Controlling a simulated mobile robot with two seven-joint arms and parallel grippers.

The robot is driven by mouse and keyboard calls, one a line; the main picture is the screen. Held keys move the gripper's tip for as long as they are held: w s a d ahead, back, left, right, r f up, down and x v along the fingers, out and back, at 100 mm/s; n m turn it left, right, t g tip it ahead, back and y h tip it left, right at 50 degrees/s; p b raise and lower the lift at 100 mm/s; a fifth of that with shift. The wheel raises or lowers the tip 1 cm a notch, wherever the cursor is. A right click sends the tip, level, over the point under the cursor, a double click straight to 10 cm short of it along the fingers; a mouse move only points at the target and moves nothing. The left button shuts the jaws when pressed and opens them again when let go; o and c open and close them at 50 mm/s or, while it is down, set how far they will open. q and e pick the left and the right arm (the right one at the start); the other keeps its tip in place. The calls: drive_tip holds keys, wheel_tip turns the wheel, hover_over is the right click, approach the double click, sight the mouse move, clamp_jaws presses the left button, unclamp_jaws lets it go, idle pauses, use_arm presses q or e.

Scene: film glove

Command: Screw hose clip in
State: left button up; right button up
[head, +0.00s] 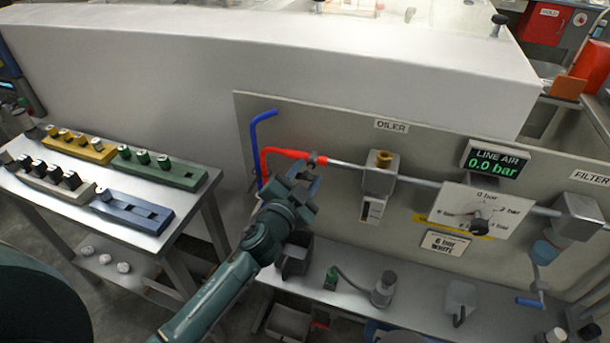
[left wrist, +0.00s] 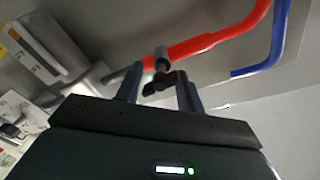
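The red hose (head: 285,153) ends on the metal air pipe left of the oiler, and also shows in the left wrist view (left wrist: 215,42). The hose clip (head: 315,160) sits around the hose end. In the left wrist view its dark thumb screw (left wrist: 160,82) lies between my left fingers. My left gripper (head: 308,178) is just below the clip, its fingers pointing up at it. The fingers stand apart on both sides of the screw, which nearly spans the gap. I cannot tell whether they press on it. My right gripper is not in view.
The oiler (head: 380,173) and a dial plate (head: 480,210) are on the board to the right. A blue hose (head: 254,140) hangs beside the red one. A side table (head: 150,238) with coloured blocks is at left. Several small parts stand on the shelf (head: 415,308) below.

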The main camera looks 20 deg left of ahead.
use_arm(q)
clamp_jaws()
idle(1.4)
unclamp_jaws()
drive_tip(key=shift+s, duration=0.1)
drive_tip(key=s+a+b, duration=0.1)
drive_tip(key=s+b, duration=0.1)
drive_tip(key=s, duration=1.1)
drive_tip(key=shift+a, duration=0.3)
